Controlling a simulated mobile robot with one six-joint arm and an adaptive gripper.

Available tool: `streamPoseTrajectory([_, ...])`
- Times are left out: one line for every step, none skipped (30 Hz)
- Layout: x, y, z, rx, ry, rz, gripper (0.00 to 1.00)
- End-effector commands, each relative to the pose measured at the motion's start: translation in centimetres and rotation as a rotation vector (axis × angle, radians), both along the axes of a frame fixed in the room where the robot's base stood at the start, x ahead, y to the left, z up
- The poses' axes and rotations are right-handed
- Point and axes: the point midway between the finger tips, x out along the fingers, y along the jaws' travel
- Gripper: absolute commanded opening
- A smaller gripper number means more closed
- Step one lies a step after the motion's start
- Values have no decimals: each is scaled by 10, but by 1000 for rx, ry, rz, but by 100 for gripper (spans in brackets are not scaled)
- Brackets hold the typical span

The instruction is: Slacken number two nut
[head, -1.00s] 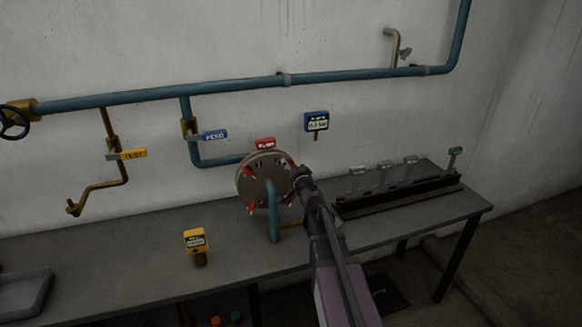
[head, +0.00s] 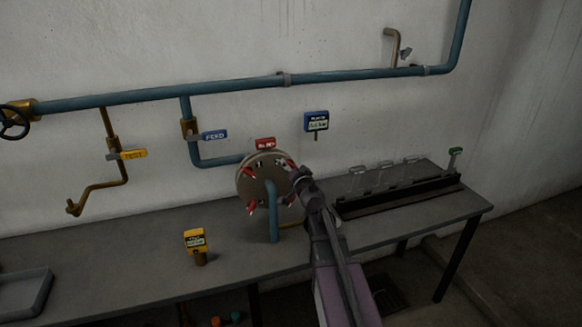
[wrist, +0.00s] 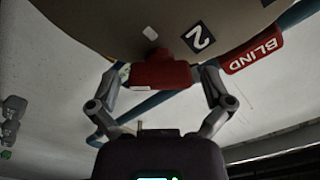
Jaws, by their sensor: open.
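The round grey-brown flange (head: 245,186) stands on the bench with several red nuts around its face. In the wrist view, the red number two nut (wrist: 162,75) sits at the flange edge (wrist: 110,25), beside a black label with a white 2 (wrist: 199,37). My gripper (wrist: 162,80) is open, with one finger on each side of this nut. I cannot tell whether the fingers touch it. In the head view my gripper (head: 296,176) is at the flange's right side and hides part of it.
A red BLIND tag (wrist: 254,50) is close to my right finger. Blue pipes (head: 210,90) run along the wall and into the flange. A yellow gauge (head: 195,240) stands on the bench, left of the flange. A dark rack (head: 400,195) lies to the right.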

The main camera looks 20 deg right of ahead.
Motion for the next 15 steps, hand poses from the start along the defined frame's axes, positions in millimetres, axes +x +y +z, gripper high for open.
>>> streamPoseTrajectory([-5, 0, 0, 0, 0, 0, 100])
streamPoseTrajectory([-8, 0, 0, 0, 0, 0, 100])
streamPoseTrajectory([-12, 0, 0, 0, 0, 0, 100])
streamPoseTrajectory([-16, 0, 0, 0, 0, 0, 100])
streamPoseTrajectory([-20, 0, 0, 0, 0, 0, 100])
streamPoseTrajectory([-25, 0, 0, 0, 0, 0, 100])
streamPoseTrajectory([-29, 0, 0, 0, 0, 0, 100])
streamPoseTrajectory([-34, 0, 0, 0, 0, 0, 100])
streamPoseTrajectory([-40, 0, 0, 0, 0, 0, 100])
streamPoseTrajectory([-45, 1, 0, 0, 0, 0, 100])
streamPoseTrajectory([-50, 1, 0, 0, 0, 0, 100])
streamPoseTrajectory([-57, 1, 0, 0, 0, 0, 100])
streamPoseTrajectory([-62, 1, 0, 0, 0, 0, 100])
streamPoseTrajectory([-67, 1, 0, 0, 1, -1, 100])
streamPoseTrajectory([-74, 1, 0, 0, 1, -1, 100])
